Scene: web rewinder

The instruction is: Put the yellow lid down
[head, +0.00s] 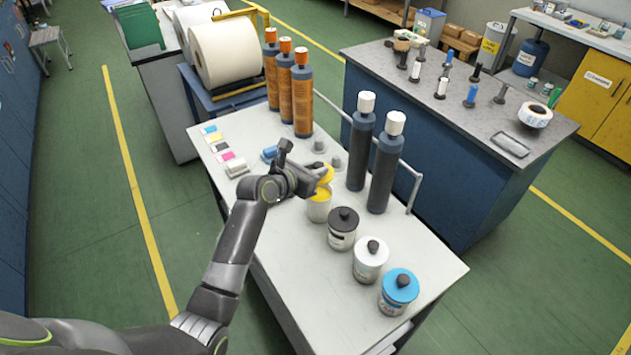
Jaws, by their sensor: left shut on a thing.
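My left gripper (311,176) reaches over the white table and is shut on the yellow lid (327,173). The lid is partly hidden behind the gripper and sits just above and slightly right of the white can with yellow at its top (319,208). The yellow inside shows, so this can is uncovered. I cannot tell whether the lid touches its rim. My right gripper is not in view.
Cans with black (342,228), white (370,260) and blue (399,291) lids stand in a row towards the front. Tall dark bottles (386,165) and orange-capped bottles (301,95) stand behind. Colour samples (222,145) lie at left. The table (285,245) is bare front left.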

